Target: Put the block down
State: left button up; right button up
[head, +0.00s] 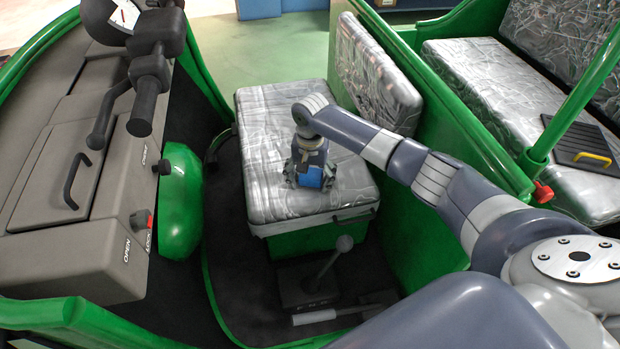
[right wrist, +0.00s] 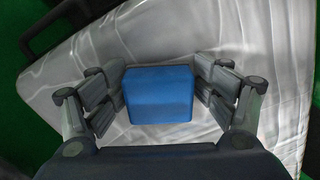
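The blue block (head: 311,177) is low over the front part of the silvery driver's seat (head: 262,130). I cannot tell whether its underside touches the cushion. My right gripper (head: 309,174) points down at it from above. In the right wrist view the block (right wrist: 158,95) sits between the two fingers, with a fingertip against its left side and another against its right side. No clear gap shows on either side, so the gripper looks shut on it. My left gripper is not in view.
A grey dashboard (head: 60,190) with a handlebar (head: 150,75) stands at the left. A lever (head: 330,260) rises in front of the seat. A green partition (head: 460,120) and a rear bench (head: 480,75) with a black board (head: 582,146) are at the right. Bare cushion surrounds the block.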

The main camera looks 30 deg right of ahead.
aim_at(311, 176)
jog(key=shift+s+f, duration=0.2)
jog(key=shift+s, duration=0.05)
jog(key=shift+r, duration=0.2)
notch_tip(311, 176, up, 13)
jog(key=shift+w+r, duration=0.15)
jog(key=shift+w, duration=0.05)
dwell(0.4)
